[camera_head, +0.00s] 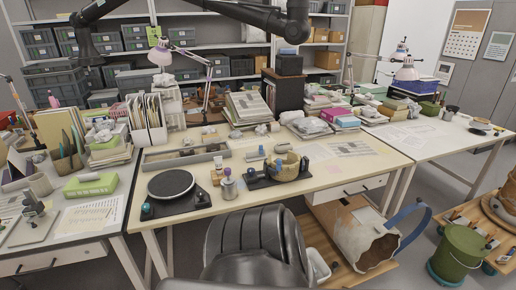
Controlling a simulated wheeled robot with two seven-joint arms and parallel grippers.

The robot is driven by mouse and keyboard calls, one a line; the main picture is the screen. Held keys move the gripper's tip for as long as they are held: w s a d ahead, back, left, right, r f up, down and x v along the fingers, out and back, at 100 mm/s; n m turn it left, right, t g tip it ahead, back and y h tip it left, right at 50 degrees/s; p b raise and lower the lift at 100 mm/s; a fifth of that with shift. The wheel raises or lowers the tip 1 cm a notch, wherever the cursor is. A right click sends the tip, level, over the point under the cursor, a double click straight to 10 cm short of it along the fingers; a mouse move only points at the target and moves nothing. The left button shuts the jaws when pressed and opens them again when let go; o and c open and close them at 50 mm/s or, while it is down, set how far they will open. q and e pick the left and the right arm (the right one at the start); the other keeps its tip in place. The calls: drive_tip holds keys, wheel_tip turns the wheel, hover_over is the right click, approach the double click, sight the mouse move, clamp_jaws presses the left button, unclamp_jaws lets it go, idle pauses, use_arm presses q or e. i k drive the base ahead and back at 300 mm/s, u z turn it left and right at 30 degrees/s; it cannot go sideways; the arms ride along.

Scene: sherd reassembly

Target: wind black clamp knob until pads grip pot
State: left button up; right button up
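A tan pot (287,172) with an uneven rim stands at the front of the middle table, right of centre. It sits at a dark clamp base (262,182) with small dark and blue parts beside the pot. A small dark piece at its left end (251,173) may be the black knob, but it is too small to be sure. I cannot tell whether the pads touch the pot. Black arm links of mine cross the top of the view. No gripper fingers can be made out, and nothing of mine is at the clamp.
A black turntable (171,184), small jars (228,187) and a grey tray (185,155) are left of the clamp. A printed sheet (352,148) lies to its right. A black chair (255,240) stands before the table (330,181). A green bucket (459,254) is at right.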

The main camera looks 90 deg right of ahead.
sight(250, 171)
drive_tip(key=k, duration=0.4)
drive_tip(key=z, duration=1.5)
drive_tip(key=i, duration=0.5)
drive_tip(key=z, duration=0.1)
